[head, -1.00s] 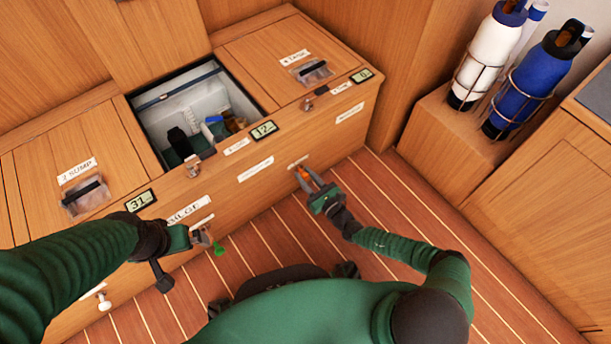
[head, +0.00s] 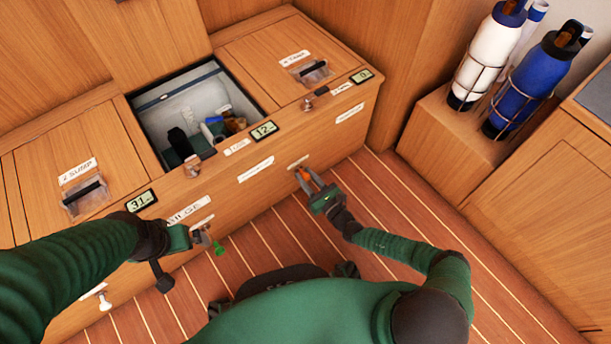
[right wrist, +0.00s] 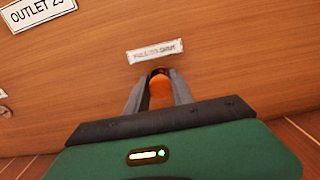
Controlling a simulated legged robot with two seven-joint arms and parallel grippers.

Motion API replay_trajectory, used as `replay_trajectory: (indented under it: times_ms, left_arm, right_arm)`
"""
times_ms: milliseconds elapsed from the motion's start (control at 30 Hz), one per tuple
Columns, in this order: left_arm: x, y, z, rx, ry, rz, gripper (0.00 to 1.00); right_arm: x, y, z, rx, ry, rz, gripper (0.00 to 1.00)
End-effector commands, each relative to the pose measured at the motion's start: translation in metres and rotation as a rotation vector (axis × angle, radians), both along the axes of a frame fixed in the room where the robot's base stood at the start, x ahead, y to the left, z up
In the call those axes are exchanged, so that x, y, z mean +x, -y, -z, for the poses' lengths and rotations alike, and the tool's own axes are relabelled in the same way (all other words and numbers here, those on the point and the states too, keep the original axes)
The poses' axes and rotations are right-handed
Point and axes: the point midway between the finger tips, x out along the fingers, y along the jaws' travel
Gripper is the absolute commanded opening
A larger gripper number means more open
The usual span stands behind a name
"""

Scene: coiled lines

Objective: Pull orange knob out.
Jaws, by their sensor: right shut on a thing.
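The orange knob (head: 303,174) is on the front panel of the wooden bench, under a small white label. In the right wrist view the orange knob (right wrist: 160,90) sits between the two grey fingers of my right gripper (right wrist: 159,82). My right gripper (head: 306,176) is shut on it, with its fingertips at the panel. Part of the knob is hidden by the fingers. My left gripper (head: 203,237) is in front of the panel at the left, close to a green knob (head: 219,248). Whether its jaws are open is too small to tell.
An open compartment (head: 250,111) in the bench top holds several items. Small displays (head: 264,130) line the front edge. A white knob (head: 104,302) is low at the left. White and blue bottles (head: 527,84) stand in racks at the right. The striped floor (head: 420,215) is clear at right.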

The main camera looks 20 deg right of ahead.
Motion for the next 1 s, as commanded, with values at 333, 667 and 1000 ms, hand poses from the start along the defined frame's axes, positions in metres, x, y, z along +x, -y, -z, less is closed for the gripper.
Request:
replay_trajectory:
  times_ms: [333, 667, 1000]
  left_arm:
    - [0.000, 0.000, -0.044, 0.000, 0.001, 0.000, 1.00]
    - [0.000, 0.000, -0.041, 0.000, 0.000, 0.000, 1.00]
    - [0.000, 0.000, -0.041, 0.000, 0.000, 0.000, 1.00]
  right_arm:
    - [-0.048, 0.018, -0.001, -0.002, -0.006, 0.001, 0.00]
    - [-0.048, 0.018, 0.002, -0.001, -0.005, 0.000, 0.35]
    - [-0.048, 0.018, 0.001, -0.001, -0.003, 0.000, 0.49]
